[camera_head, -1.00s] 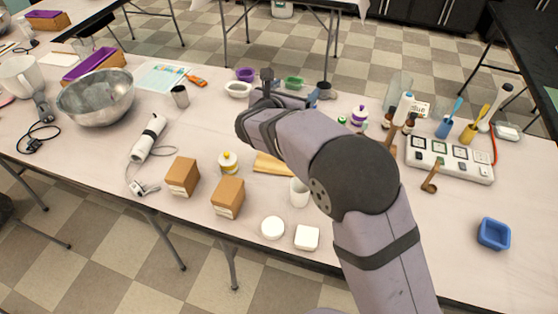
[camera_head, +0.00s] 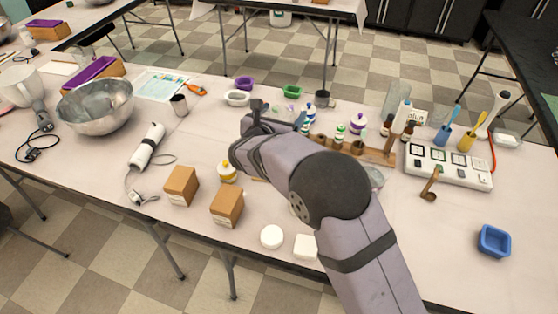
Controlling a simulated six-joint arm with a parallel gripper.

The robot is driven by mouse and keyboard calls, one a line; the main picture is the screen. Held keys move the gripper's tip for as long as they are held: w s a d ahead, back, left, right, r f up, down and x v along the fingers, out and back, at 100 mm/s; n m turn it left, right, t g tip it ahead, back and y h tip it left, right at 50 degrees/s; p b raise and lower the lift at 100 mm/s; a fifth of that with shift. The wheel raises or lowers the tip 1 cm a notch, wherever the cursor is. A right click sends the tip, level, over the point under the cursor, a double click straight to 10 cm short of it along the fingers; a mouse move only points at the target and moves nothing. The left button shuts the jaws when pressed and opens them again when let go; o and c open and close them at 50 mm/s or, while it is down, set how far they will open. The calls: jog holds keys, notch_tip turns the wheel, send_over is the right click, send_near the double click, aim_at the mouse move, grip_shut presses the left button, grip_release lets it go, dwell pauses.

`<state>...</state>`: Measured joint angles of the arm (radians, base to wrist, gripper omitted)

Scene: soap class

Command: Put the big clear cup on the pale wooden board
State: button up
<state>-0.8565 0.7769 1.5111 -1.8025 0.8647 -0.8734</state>
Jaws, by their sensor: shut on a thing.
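My gripper (camera_head: 257,107) is at the far end of my arm, above the middle of the table. The wrist and forearm hide its fingertips and most of what it is shut on, so I cannot make out the held thing. The pale wooden board (camera_head: 258,180) shows only as a thin sliver beside the forearm; the rest is covered by my arm. A clear, rounded vessel (camera_head: 376,178) shows partly at the right of my elbow; I cannot tell whether it is the big clear cup.
A white round piece (camera_head: 271,236) lies near the front edge. A wooden rack (camera_head: 375,155) with small bottles stands behind my elbow. The right front, around a blue tray (camera_head: 494,241), is mostly clear.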

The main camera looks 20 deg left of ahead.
jog(key=shift+f+p, duration=0.65)
jog(key=shift+f, duration=4.15)
jog(key=shift+f, duration=0.2)
jog(key=o, duration=1.2)
jog(key=shift+r, duration=0.15)
jog(key=shift+s, duration=0.1)
jog(key=b+v, duration=0.2)
jog(key=v, duration=0.9)
jog(key=shift+s+r, duration=0.15)
jog(key=shift+s, duration=0.25)
